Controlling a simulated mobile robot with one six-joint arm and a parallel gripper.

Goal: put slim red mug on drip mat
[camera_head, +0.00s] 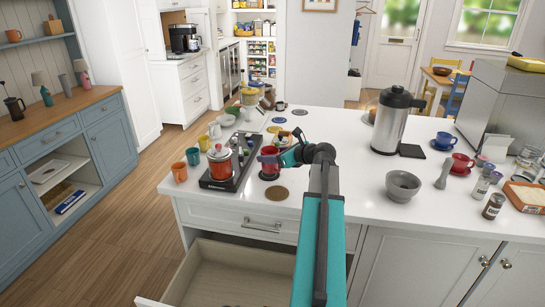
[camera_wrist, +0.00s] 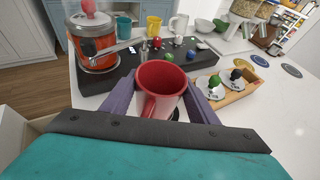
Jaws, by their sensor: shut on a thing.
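The slim red mug (camera_head: 268,158) is upright at the front left of the white island, and its red interior faces up in the wrist view (camera_wrist: 162,76). My gripper (camera_wrist: 161,92) is shut on it, with one purple-grey finger on each side; in the head view my gripper (camera_head: 280,158) reaches it from the right. A dark round mat (camera_head: 269,177) shows directly under or just in front of the mug, mostly hidden; I cannot tell whether they touch. A brown round mat (camera_head: 276,193) lies bare nearer the front edge. I cannot tell which mat is the drip mat.
A black stove plate (camera_head: 221,184) with a red-orange pot (camera_head: 220,162) stands left of the mug. A grey bowl (camera_head: 402,186) stands right of my arm. An open drawer (camera_head: 228,275) juts out below.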

